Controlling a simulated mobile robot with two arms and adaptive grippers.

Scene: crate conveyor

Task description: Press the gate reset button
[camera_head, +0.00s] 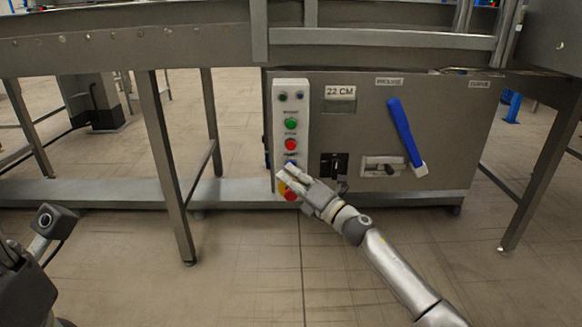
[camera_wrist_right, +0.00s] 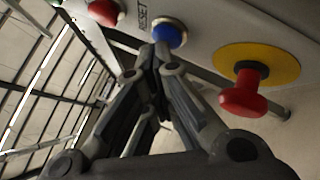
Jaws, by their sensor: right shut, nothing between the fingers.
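The blue reset button (camera_wrist_right: 171,34) sits beside the RESET label on the pale control panel (camera_head: 289,108). In the head view it is mostly hidden at my right gripper's tips. My right gripper (camera_head: 287,174) is shut and empty, its fingertips (camera_wrist_right: 162,50) pointing at the blue button. In the wrist view the tips overlap the button's lower left edge; I cannot tell whether they touch it.
A red emergency knob on a yellow disc (camera_wrist_right: 243,98) is close to the fingers. Red (camera_head: 291,144) and green (camera_head: 291,124) buttons sit above. A blue-handled lever (camera_head: 404,130) is on the grey cabinet to the right. Conveyor legs (camera_head: 168,165) stand left.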

